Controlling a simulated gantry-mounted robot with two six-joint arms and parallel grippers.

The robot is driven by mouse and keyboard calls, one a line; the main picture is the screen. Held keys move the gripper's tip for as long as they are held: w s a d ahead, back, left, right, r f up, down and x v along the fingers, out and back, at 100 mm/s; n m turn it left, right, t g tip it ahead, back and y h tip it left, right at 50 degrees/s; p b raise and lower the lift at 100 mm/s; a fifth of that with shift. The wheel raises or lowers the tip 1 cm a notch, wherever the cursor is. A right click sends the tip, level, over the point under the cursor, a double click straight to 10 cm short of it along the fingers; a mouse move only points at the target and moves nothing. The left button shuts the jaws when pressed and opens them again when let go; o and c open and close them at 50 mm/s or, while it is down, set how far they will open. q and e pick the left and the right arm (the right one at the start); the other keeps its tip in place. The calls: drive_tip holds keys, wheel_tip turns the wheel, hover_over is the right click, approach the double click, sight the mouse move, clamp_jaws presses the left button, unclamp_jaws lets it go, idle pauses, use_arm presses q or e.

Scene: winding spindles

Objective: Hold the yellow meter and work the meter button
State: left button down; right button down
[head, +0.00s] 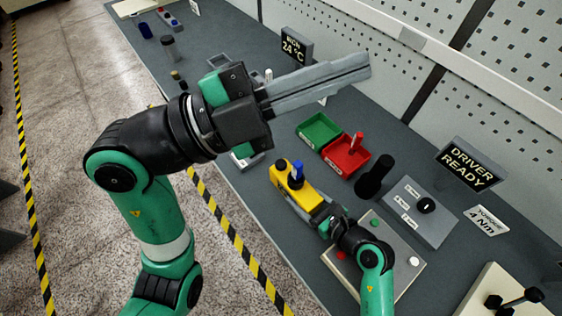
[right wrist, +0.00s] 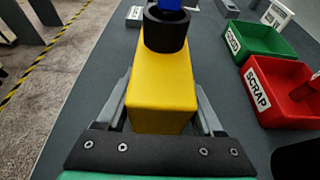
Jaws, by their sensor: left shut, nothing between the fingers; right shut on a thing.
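The yellow meter (head: 305,195) is a yellow block on the bench, with a black round part (head: 281,164) at its far end and a blue peg (head: 297,168) standing in a black collar (head: 296,182). My right gripper (head: 304,203) is shut on the meter's near part. In the right wrist view the yellow block (right wrist: 162,95) sits between the two grey fingers, with the black collar (right wrist: 166,30) beyond. Which part is the button, I cannot tell. My left gripper (head: 366,66) is shut and empty, raised above the back of the bench, apart from the meter.
A green bin (head: 320,128) and a red SCRAP bin (head: 345,157) stand behind the meter. A black cylinder (head: 375,175) and a grey box with a knob (head: 418,212) stand to the right. A panel with coloured buttons (head: 402,262) lies under my right arm.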

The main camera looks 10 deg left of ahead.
use_arm(q)
drive_tip(key=w+a+f+n+y, duration=0.2)
drive_tip(key=w+f+n+y, duration=0.4)
drive_tip(key=f, duration=0.5)
drive_tip(key=n+y, duration=0.3)
drive_tip(key=y, duration=0.4)
hover_over(277, 166)
wheel_tip(277, 166, down, 13)
drive_tip(key=shift+f+g, duration=0.2)
drive_tip(key=shift+g, duration=0.1)
drive_tip(key=shift+f, duration=4.4)
drive_tip(key=shift+f, duration=0.1)
drive_tip(key=shift+f, duration=0.3)
